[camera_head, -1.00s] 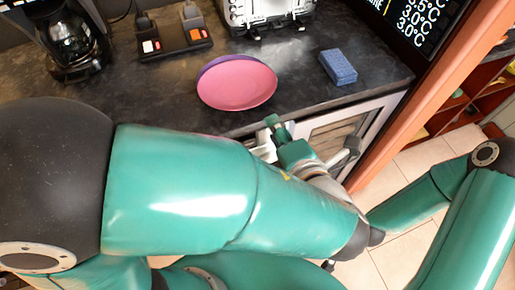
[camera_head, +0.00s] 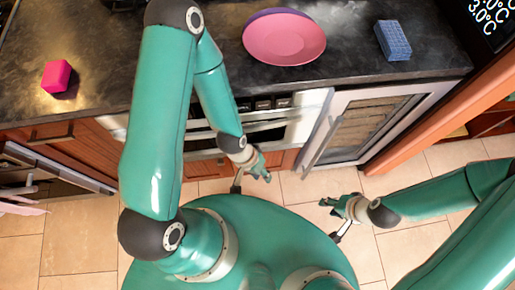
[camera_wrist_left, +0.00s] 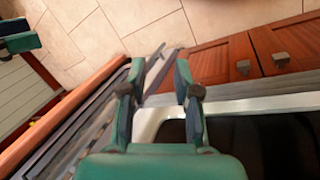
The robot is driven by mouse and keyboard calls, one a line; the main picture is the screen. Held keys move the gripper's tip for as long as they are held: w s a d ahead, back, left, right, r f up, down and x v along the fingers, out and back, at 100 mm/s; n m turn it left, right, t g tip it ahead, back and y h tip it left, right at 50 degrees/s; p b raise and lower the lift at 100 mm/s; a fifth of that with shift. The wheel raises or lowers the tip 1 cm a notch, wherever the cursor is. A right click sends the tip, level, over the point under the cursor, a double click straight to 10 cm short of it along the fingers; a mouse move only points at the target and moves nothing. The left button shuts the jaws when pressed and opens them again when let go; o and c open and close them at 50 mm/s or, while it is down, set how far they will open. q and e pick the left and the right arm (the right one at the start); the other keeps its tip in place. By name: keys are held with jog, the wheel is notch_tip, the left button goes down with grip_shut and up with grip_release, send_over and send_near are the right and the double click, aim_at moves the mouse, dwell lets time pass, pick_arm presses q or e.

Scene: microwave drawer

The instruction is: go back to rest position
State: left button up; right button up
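In the head view my left gripper (camera_head: 258,168) hangs in front of the cabinet fronts, below the counter edge and clear of them. In the left wrist view its two green fingers (camera_wrist_left: 160,68) are apart with nothing between them. My right gripper (camera_head: 338,204) is over the tiled floor to the right of it, touching nothing; its finger gap is too small to judge. The microwave drawer (camera_head: 262,118) is under the counter, partly hidden by my left arm, and looks shut.
A pink plate (camera_head: 284,40) on a purple one, a blue sponge-like block (camera_head: 393,40) and a pink cube (camera_head: 57,76) rest on the dark counter (camera_head: 350,62). A glass-fronted cooler (camera_head: 362,125) stands right of the drawer. Tiled floor (camera_head: 400,248) is free in front.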

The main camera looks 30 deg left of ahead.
pick_arm(q)
jog(key=shift+w+a+f+n, duration=0.1)
jog(key=shift+a+f+n, duration=0.2)
jog(key=shift+a+n, duration=0.45)
jog(key=shift+w+d, duration=0.1)
dwell(0.7)
